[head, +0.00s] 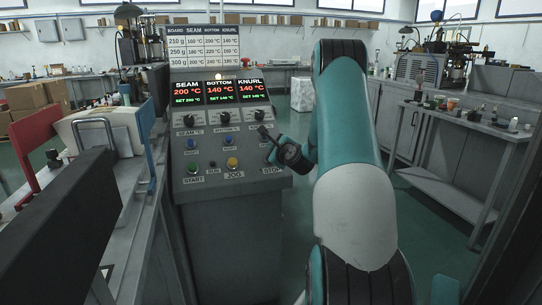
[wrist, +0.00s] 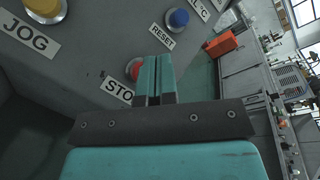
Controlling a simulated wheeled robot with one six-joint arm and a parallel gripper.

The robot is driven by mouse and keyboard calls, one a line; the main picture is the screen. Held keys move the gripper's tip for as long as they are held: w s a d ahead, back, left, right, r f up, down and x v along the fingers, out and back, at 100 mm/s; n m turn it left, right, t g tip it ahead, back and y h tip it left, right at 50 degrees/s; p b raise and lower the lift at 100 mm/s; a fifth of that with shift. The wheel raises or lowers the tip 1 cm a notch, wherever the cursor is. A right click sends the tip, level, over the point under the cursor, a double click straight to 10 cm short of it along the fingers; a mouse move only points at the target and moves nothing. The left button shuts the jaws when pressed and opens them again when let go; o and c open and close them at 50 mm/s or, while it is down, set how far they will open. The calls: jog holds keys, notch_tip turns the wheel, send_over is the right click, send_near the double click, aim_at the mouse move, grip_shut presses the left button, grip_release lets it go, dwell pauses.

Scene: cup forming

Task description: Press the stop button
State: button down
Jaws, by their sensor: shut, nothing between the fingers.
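The control console (head: 235,215) stands in the middle of the head view, with its sloped button panel facing me. In the wrist view the red stop button (wrist: 133,69) sits just above the STOP label (wrist: 116,89), partly covered by my fingers. In the head view my gripper (head: 264,130) is over the panel's right side and hides the button; the STOP label (head: 272,170) shows below it. My gripper is shut and empty, and its fingertips (wrist: 157,62) overlap the button's right side in the wrist view. I cannot tell whether they touch it.
The green start button (head: 193,168) and yellow jog button (head: 232,162) are left of my gripper. A blue reset button (wrist: 178,18) lies beyond the fingertips. Displays (head: 220,92) read 200, 140 and 140 °C.

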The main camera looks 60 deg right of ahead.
jog(key=shift+s+a+r+p, duration=0.2)
jog(key=shift+s+a+r, duration=0.1)
jog(key=shift+r, duration=0.25)
jog(key=shift+s+a+r+p, duration=0.2)
jog(key=shift+s+r, duration=0.1)
jog(key=shift+r, duration=0.2)
